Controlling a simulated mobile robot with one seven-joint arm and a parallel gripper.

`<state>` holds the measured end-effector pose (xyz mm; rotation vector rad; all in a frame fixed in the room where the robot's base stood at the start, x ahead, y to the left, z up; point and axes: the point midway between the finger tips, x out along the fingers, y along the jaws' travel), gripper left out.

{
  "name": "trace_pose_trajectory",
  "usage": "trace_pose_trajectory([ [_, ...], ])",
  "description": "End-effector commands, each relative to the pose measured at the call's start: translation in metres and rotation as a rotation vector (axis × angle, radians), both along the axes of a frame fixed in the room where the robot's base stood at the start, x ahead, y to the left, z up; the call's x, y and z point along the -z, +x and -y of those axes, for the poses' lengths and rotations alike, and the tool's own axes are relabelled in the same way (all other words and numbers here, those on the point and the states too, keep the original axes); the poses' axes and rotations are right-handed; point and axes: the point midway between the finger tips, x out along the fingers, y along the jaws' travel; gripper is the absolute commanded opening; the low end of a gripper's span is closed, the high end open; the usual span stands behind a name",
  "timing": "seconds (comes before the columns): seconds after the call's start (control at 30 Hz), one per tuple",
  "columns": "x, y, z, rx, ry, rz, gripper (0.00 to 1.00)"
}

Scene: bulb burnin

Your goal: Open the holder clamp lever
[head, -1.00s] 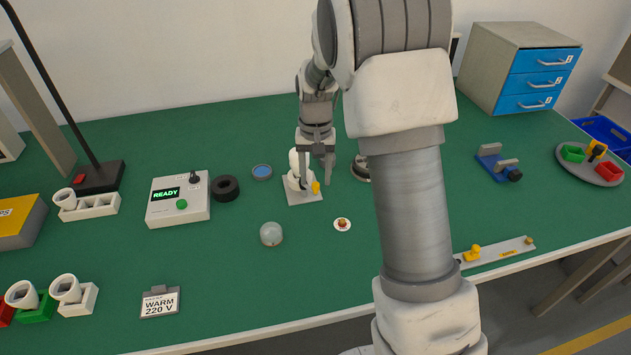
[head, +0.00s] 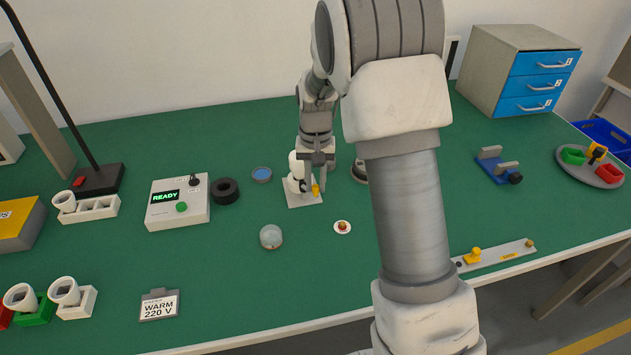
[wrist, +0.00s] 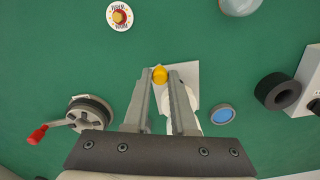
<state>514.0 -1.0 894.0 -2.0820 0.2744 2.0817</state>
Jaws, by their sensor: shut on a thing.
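The white bulb holder (head: 294,183) stands on its pale square base plate (head: 304,204) near the middle of the green table. Its yellow clamp lever (head: 316,190) is on the right side. My gripper (head: 316,188) points down at the holder, with its fingers close around the lever. In the wrist view the yellow lever (wrist: 160,73) shows between the two fingertips of my gripper (wrist: 161,78), which is shut on it. Part of the white holder (wrist: 205,124) is hidden behind the right finger.
A glass bulb (head: 271,236) and a round red-and-yellow button (head: 342,227) are on the table in front. A blue-topped disc (head: 262,174), a black ring (head: 225,190) and the READY box (head: 178,203) are to the left. A crank wheel (wrist: 90,112) is beside the gripper.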

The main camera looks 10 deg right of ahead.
Motion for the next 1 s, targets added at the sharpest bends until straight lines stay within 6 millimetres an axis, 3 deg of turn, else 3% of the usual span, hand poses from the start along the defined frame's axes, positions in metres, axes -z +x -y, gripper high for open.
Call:
trace_pose_trajectory([
  [0.43, -0.001, 0.004, 0.006, -0.138, 0.001, 0.0, 0.0],
  [1.0, -0.002, 0.021, 0.018, -0.657, 0.002, 0.0, 0.0],
])
